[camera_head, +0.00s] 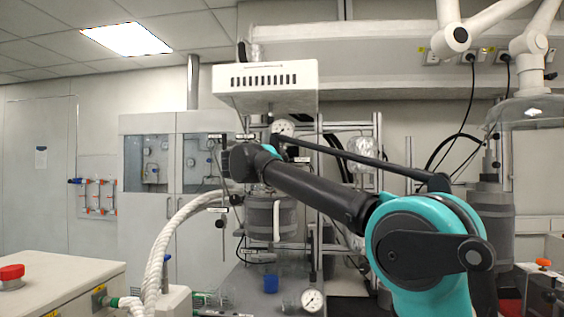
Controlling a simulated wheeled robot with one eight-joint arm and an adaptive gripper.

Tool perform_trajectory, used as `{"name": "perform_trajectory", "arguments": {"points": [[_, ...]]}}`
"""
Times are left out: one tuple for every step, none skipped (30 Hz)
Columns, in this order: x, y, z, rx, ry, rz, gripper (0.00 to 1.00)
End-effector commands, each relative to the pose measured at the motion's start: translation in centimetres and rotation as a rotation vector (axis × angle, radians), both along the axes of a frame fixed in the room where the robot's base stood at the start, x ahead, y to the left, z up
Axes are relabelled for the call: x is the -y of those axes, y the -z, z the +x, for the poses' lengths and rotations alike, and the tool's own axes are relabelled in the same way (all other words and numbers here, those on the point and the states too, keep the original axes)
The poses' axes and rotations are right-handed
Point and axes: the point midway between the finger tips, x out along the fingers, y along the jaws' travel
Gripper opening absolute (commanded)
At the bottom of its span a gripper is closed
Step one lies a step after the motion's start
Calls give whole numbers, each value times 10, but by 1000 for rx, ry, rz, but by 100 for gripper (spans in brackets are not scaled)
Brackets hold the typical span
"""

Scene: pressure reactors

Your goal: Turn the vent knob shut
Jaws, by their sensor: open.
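My arm reaches in from the lower right. Its dark end, with my gripper (228,162), is at the left of the reactor stand, below the white box. The gripper is small and dark here; it is open, and I see nothing held in it. Small dark knobs with white labels sit on the rig near it: one knob (219,223) below the gripper and another knob (235,199) beside the vessel. The labels are too small to read, so I cannot tell which knob is the vent knob, nor how far it is turned. My arm hides part of the rig.
A grey reactor vessel (272,217) stands below my forearm. A white box (266,84) hangs above, with a pressure gauge (283,128) under it. A thick white hose (170,240) curves at the left. A blue cup (270,284) and another gauge (312,300) are low in front.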

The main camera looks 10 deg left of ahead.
Motion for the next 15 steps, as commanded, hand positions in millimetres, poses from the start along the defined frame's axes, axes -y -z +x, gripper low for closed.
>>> {"name": "perform_trajectory", "arguments": {"points": [[-2, 0, -3, 0, -1, 0, 58], [-3, 0, -5, 0, -2, 0, 58], [-5, 1, -9, 0, -3, 0, 58], [-7, 1, -13, -1, -4, 0, 58], [-9, 1, -17, -1, -4, 0, 58], [-11, 1, -22, 0, -3, 0, 58], [-13, 2, -26, 0, -3, 0, 58], [-15, 2, -31, -1, -4, 0, 58], [-17, 2, -36, -1, -4, 0, 58], [-19, 2, -41, 0, -3, 0, 58], [-21, 3, -44, 0, -3, 0, 58], [-23, 3, -49, 0, -4, 1, 58], [-25, 3, -53, 0, -3, 1, 58], [-26, 3, -56, 0, -2, 1, 58], [-28, 4, -60, 0, -2, 1, 58]]}}
